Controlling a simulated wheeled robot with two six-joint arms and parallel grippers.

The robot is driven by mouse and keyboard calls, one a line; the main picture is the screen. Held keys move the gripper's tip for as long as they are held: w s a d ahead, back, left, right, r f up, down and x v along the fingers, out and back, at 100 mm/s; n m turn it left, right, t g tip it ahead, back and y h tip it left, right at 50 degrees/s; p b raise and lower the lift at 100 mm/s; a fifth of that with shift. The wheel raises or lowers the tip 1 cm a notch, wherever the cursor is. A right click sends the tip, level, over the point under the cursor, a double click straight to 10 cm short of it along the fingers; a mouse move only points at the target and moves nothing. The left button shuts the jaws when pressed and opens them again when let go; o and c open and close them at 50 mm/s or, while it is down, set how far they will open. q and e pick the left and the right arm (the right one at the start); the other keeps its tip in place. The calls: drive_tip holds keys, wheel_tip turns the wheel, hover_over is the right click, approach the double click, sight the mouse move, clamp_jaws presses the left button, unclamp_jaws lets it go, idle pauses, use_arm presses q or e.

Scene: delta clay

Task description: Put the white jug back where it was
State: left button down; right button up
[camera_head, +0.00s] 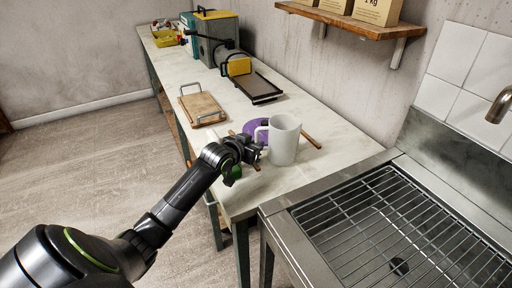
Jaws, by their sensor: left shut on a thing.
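The white jug (284,142) is upright at the near end of the pale worktop, close to the sink unit. Its handle is on its left side. My left gripper (260,148) comes in from the left and is shut on the jug at its handle side. The fingertips are small and partly hidden against the jug. I cannot tell whether the jug's base touches the worktop or is slightly above it. My right gripper is not in view.
A purple round thing (255,127) and a wooden stick (311,141) lie beside the jug. A wooden board (201,108), a dark tray (258,87) and a grey-yellow machine (217,38) stand farther back. A metal sink with a wire rack (400,230) is at right.

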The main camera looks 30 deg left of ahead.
use_arm(q)
drive_tip(key=shift+f, duration=0.45)
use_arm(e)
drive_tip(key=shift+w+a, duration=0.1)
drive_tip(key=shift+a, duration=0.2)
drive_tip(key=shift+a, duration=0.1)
use_arm(q)
drive_tip(key=c, duration=1.5)
unclamp_jaws()
drive_tip(key=shift+f, duration=0.1)
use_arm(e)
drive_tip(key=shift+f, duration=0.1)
use_arm(q)
drive_tip(key=shift+s+r, duration=0.1)
drive_tip(key=shift+r, duration=0.1)
drive_tip(key=p+v, duration=0.1)
drive_tip(key=v, duration=1)
drive_tip(key=shift+s, duration=0.35)
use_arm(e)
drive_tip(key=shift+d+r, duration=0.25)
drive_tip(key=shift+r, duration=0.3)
use_arm(q)
drive_tip(key=shift+r, duration=0.1)
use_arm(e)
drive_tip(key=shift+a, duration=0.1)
